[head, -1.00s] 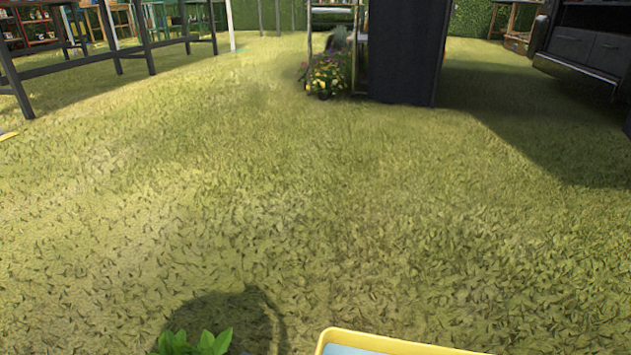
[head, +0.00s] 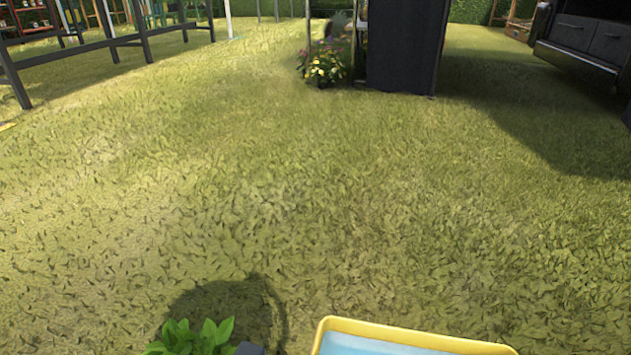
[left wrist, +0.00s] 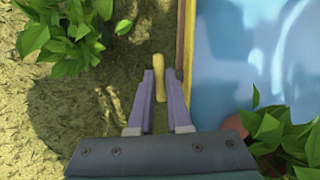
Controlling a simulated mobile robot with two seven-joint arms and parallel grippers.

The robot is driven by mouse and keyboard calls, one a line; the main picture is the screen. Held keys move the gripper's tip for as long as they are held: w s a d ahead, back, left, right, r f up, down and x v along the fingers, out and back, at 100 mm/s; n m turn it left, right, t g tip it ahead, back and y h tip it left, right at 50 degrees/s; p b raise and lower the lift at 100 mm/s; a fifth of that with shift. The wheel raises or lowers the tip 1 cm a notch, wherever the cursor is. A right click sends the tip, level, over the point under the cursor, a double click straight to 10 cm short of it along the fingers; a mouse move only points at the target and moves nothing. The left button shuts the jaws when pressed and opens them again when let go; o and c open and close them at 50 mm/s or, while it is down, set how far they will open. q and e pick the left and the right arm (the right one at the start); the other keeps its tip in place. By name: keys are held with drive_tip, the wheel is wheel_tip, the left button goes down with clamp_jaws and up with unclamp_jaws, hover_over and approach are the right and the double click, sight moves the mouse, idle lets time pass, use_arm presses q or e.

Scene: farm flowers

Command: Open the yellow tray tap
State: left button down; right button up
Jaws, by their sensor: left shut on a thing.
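The yellow tray (head: 500,347) holds blue water and shows at the bottom of the head view, cut off by the frame edge. In the left wrist view its yellow rim (left wrist: 188,45) runs down the right of centre. A small yellow tap handle (left wrist: 159,88) sits just left of the rim. My left gripper (left wrist: 159,78) has its two purple fingers on either side of the handle and is shut on it. The tap's base is hidden. My right gripper is in neither view.
Leafy plants stand left of the tap (left wrist: 65,40) and at the lower right (left wrist: 285,135). Grass (head: 300,190) is open ahead. A dark cabinet (head: 405,45) with potted flowers (head: 325,68) beside it stands farther off, and a dark table frame (head: 110,35) at left.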

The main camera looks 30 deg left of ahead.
use_arm(q)
drive_tip(key=shift+r+n+g+p, duration=0.15)
drive_tip(key=shift+n+g+p, duration=0.15)
drive_tip(key=shift+n+p, duration=0.45)
drive_tip(key=shift+d+n+y+p, duration=0.1)
drive_tip(key=shift+n+y+p, duration=0.45)
drive_tip(key=shift+n, duration=0.4)
drive_tip(key=n+g+y, duration=0.1)
drive_tip(key=n, duration=0.2)
drive_tip(key=shift+w+d+n+p, duration=0.1)
drive_tip(key=shift+n+p, duration=0.2)
drive_tip(key=shift+p, duration=0.05)
drive_tip(key=n, duration=0.1)
drive_tip(key=n+g, duration=0.1)
drive_tip(key=n, duration=0.2)
drive_tip(key=shift+w+f+n+g+y, duration=0.15)
drive_tip(key=shift+f+n+g+y, duration=0.15)
drive_tip(key=shift+g+y, duration=0.1)
drive_tip(key=n+g+b, duration=0.1)
drive_tip(key=n+g, duration=0.1)
drive_tip(key=n, duration=0.2)
drive_tip(key=shift+w+n, duration=0.1)
drive_tip(key=shift+n, duration=0.6)
drive_tip(key=c, duration=0.9)
unclamp_jaws()
drive_tip(key=shift+r, duration=0.1)
drive_tip(key=shift+o, duration=0.2)
